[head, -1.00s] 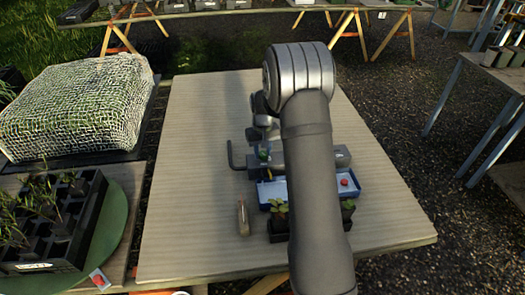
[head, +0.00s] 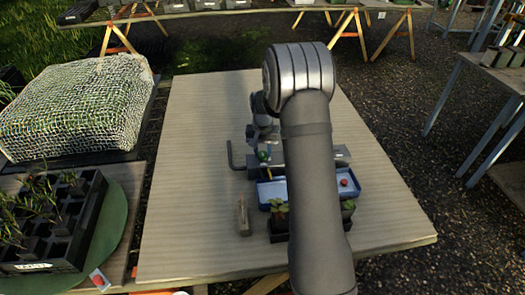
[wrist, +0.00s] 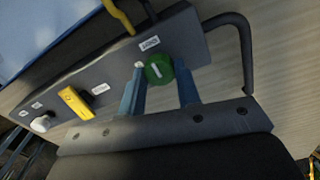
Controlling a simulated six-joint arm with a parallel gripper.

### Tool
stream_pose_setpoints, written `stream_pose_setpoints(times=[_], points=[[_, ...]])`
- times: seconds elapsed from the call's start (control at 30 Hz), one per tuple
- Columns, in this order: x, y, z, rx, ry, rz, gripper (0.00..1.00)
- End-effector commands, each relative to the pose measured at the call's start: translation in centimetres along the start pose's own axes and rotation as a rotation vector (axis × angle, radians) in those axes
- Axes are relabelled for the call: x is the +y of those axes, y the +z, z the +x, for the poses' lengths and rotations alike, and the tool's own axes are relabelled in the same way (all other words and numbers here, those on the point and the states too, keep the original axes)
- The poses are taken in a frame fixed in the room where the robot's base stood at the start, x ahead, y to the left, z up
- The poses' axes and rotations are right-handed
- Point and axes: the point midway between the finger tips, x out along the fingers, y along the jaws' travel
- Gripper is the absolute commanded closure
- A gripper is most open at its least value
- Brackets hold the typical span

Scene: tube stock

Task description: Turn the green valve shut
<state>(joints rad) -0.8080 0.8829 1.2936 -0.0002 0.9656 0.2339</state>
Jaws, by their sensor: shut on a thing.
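The green valve (wrist: 158,69) is a round knob with a short white line on its face, on a grey panel (wrist: 178,28) in the wrist view. It also shows in the head view as a small green spot (head: 263,156), left of my arm. My gripper (wrist: 160,76) has one finger on each side of the knob and is shut on it. In the head view my arm hides most of the gripper and the right part of the panel.
A yellow handle (wrist: 75,103) and a white knob (wrist: 41,124) sit along the same panel. A grey bent pipe (wrist: 246,50) rises beside the valve. A blue tray (head: 266,189) and seedling pots (head: 278,230) stand nearer. The table's left side is mostly clear.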

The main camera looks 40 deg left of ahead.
Motion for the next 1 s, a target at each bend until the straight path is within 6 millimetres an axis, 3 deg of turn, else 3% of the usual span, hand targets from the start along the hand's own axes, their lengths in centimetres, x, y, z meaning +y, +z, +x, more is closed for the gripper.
stream_pose_setpoints(times=[0.2,0.23,0.33,0.73,0.87,1.0], points=[[0.0,-0.1,-0.2,0.004,-0.001,0.001,0.92],[0.0,-0.1,-0.2,0.004,-0.001,0.001,0.68],[0.0,-0.1,-0.1,0.003,-0.001,0.0,0.48],[0.0,-0.1,-0.8,0.003,-0.001,0.0,0.48],[0.0,-0.1,-2.9,0.005,-0.001,0.0,0.48],[0.0,-0.1,-6.3,0.007,-0.002,0.0,0.48]])
